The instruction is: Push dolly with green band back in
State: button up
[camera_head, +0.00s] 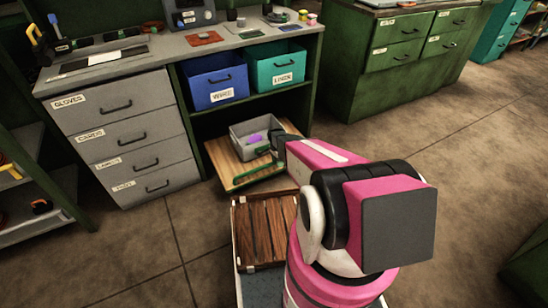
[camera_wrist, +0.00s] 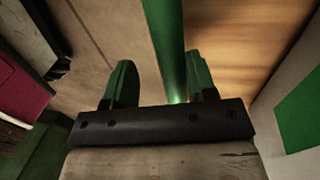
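The dolly (camera_head: 221,158) is a low wooden board with a green band (camera_head: 246,180) along its front edge. It sits partly out from under the workbench, below the blue and teal bins, and carries a grey bin (camera_head: 241,150) with a purple item inside. My gripper (camera_head: 262,160) is low at the dolly's right front. In the wrist view, my gripper (camera_wrist: 160,85) has its two green fingers apart. The green band (camera_wrist: 168,40) runs between them, close to the right finger; contact is unclear. The wooden deck (camera_wrist: 235,35) lies to the right. My arm hides the dolly's right end.
A blue bin (camera_head: 216,80) and a teal bin (camera_head: 275,66) stand on the shelf above. Grey drawers (camera_head: 125,135) are at the left. The dark opening under the shelf lies behind the dolly. Open floor (camera_head: 430,130) is at the right.

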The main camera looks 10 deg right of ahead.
jog(key=shift+s+d, duration=0.2)
jog(key=shift+s, duration=0.45)
jog(key=shift+s+d, duration=0.2)
jog(key=shift+s, duration=0.4)
jog(key=shift+r, duration=0.1)
jog(key=w+a+r, duration=0.2)
jog(key=a+r, duration=0.2)
jog(key=r, duration=0.6)
notch_tip(320, 180, down, 10)
jog(key=s, duration=0.2)
jog(key=shift+s+d, duration=0.2)
jog(key=shift+d, duration=0.25)
jog(key=shift+f, duration=0.1)
grip_shut()
jog(key=shift+w, duration=0.1)
